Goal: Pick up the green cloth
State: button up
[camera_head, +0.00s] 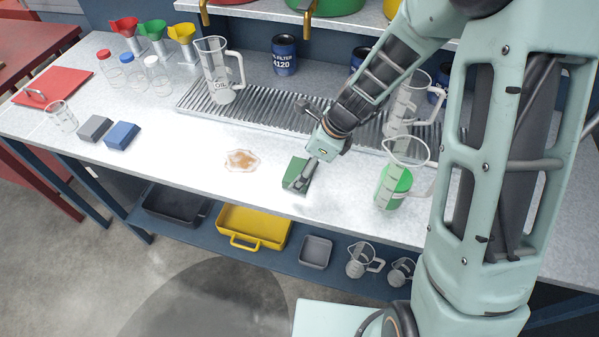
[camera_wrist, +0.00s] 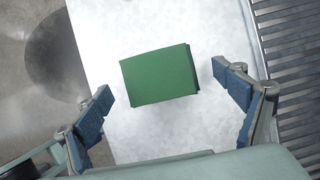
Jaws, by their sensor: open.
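The green cloth (camera_head: 294,176) is a folded dark green block lying on the light workbench (camera_head: 200,165), right of the middle. In the wrist view the cloth (camera_wrist: 160,75) lies flat and slightly turned, ahead of and between my fingers. My gripper (camera_head: 308,178) is over the cloth's right side in the head view and hides part of it. In the wrist view my gripper (camera_wrist: 165,92) has its two blue-padded fingers spread wide, with clear gaps to both sides of the cloth. Nothing is between the pads, and I cannot tell the exact height above the bench.
A brown spill (camera_head: 241,160) lies left of the cloth. A jug with green liquid (camera_head: 393,187) stands to the right. A ribbed drain grate (camera_head: 262,112) runs behind. Grey (camera_head: 95,128) and blue (camera_head: 122,135) blocks lie at the left. The bench's front edge is close to the cloth.

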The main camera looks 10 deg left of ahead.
jog(key=shift+a+f, duration=0.2)
jog(key=shift+f, duration=0.25)
jog(key=c, duration=1.2)
jog(key=shift+r, duration=0.15)
jog(key=shift+c, duration=0.2)
jog(key=shift+r+p, duration=0.85)
jog(key=shift+p, duration=0.05)
jog(key=s+d+r+p, duration=0.6)
jog(key=s+d+r, duration=0.3)
jog(key=s+r, duration=0.1)
jog(key=shift+s+r, duration=0.4)
jog(key=shift+r, duration=0.1)
